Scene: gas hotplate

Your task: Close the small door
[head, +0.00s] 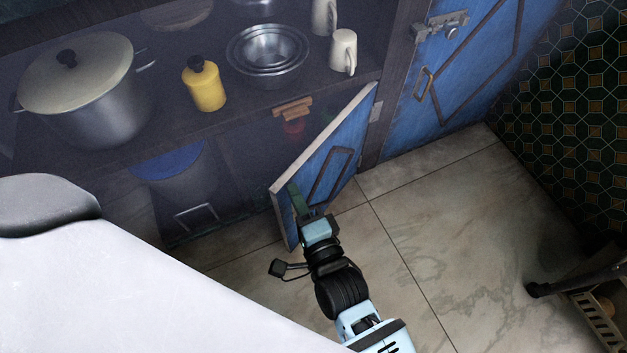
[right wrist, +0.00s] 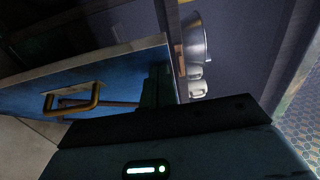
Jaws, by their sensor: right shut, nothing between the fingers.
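The small door (head: 345,132) is a blue panel with a pale edge and dark trim, low on the dark cabinet. It stands open, swung out over the floor from its right side. My right gripper (head: 298,198) is shut and empty, at the lower left part of the door's outer face; I cannot tell whether it touches. In the right wrist view the door (right wrist: 120,68) lies left of the fingers (right wrist: 159,88), with its brown handle (right wrist: 75,102) showing. My left gripper is not in view.
The shelf above holds a lidded pot (head: 85,95), a yellow bottle (head: 205,85), nested metal bowls (head: 267,55) and a white mug (head: 343,52). A bin (head: 172,185) stands inside the cabinet. A larger blue door (head: 455,85) is at right.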

